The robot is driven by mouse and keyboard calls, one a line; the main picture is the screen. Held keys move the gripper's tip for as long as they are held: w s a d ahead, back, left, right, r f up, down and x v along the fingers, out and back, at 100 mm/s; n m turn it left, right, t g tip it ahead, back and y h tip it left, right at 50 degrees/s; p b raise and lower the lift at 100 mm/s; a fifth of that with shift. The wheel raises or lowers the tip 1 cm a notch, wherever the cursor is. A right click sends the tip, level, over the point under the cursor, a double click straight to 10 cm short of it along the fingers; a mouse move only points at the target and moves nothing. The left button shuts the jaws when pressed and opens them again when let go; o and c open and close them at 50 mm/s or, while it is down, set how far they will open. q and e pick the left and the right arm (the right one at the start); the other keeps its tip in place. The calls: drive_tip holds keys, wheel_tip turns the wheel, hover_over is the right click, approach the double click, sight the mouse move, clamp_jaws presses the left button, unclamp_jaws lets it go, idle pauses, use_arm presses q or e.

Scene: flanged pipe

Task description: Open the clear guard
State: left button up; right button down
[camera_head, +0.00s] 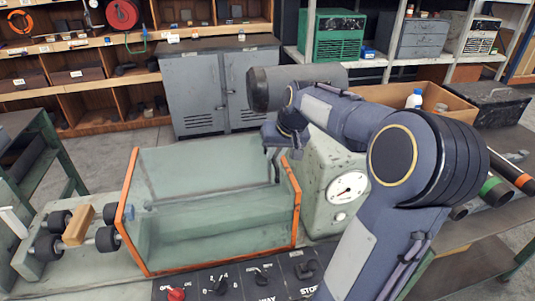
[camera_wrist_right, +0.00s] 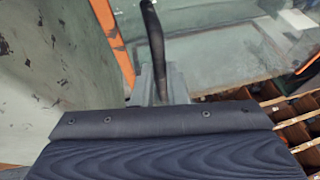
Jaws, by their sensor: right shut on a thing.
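The clear guard (camera_head: 215,205) is a see-through box with orange edges. It stands over the machine bed between the rollers on the left and the grey gauge housing. A dark bar handle (camera_head: 277,168) is at its right end, near the orange edge; in the right wrist view the handle (camera_wrist_right: 152,40) runs down between the fingers. My right gripper (camera_head: 277,149) reaches in from the right over the gauge housing and is shut on the handle. Its fingertips (camera_wrist_right: 160,88) show in the wrist view, with the orange edge (camera_wrist_right: 112,40) beside them. My left gripper is not in view.
The gauge housing (camera_head: 335,185) stands close to the guard's right end. A control panel (camera_head: 240,283) with knobs lies in front. Dark rollers with a wooden block (camera_head: 78,225) sit on the left. A cardboard box (camera_head: 440,97) and pipes (camera_head: 495,190) are at the right.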

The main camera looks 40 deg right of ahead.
drive_tip(key=shift+s+d, duration=0.2)
drive_tip(key=shift+d, duration=0.05)
drive_tip(key=c, duration=1.5)
unclamp_jaws()
drive_tip(key=shift+o, duration=0.2)
drive_tip(key=v, duration=0.7)
drive_tip(key=shift+s+r, duration=0.15)
drive_tip(key=shift+r, duration=0.25)
drive_tip(key=shift+a, duration=0.1)
drive_tip(key=s+a+f+n+y, duration=0.1)
drive_tip(key=s+a+f, duration=0.3)
drive_tip(key=a, duration=0.5)
drive_tip(key=s+a+f+n+y, duration=0.2)
drive_tip(key=s+a+f, duration=0.2)
drive_tip(key=a, duration=0.5)
drive_tip(key=s+a+f+n+y, duration=0.1)
drive_tip(key=s+a+f+n, duration=0.1)
drive_tip(key=s+a+f, duration=0.2)
drive_tip(key=s+a, duration=0.2)
drive_tip(key=a, duration=0.2)
drive_tip(key=shift+a+f+t, duration=0.3)
drive_tip(key=shift+a+f, duration=0.05)
drive_tip(key=shift+a, duration=0.05)
